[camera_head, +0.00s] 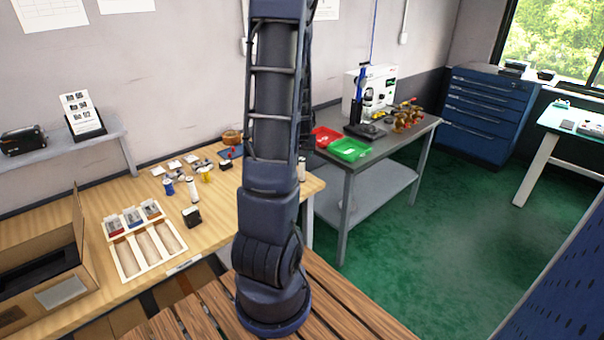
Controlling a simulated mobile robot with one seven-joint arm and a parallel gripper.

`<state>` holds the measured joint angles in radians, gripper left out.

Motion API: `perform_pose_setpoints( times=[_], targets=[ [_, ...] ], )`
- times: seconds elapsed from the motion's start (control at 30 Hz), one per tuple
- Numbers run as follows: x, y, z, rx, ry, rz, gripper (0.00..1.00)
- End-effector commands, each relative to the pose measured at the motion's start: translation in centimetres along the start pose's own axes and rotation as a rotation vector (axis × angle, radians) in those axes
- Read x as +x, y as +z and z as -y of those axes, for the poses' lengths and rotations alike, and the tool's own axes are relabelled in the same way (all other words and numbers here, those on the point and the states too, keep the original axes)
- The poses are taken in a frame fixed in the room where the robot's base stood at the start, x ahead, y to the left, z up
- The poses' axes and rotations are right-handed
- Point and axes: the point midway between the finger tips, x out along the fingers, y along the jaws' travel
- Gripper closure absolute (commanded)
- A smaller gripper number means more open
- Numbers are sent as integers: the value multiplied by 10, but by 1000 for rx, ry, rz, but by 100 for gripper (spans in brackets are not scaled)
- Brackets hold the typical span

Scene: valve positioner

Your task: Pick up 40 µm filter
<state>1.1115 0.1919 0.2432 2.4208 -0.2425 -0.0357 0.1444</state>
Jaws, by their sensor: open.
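No label for a 40 µm filter can be read at this size. A small white cylinder (193,190) stands upright on the wooden workbench (75,215), left of my arm. Another whitish cylinder (301,170) stands just right of my arm, near the bench's right end. I cannot tell whether either one is the filter. My arm rises through the middle of the view and hides part of the bench. My gripper is not in view.
A wooden tray (128,265) with compartments and small packs, a black block (192,217) and an open cardboard box (40,280) are on the bench. Several small parts lie towards the wall. A grey table (345,165) with red (322,137) and green (349,150) bins stands right.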

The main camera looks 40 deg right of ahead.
Motion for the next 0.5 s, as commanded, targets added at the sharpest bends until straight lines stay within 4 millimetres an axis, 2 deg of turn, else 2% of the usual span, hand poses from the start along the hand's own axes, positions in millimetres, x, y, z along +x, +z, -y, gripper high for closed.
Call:
perform_pose_setpoints(
  times=[0.5],
  targets=[
    [44,0,1,0,-1,2,47]
  ],
)
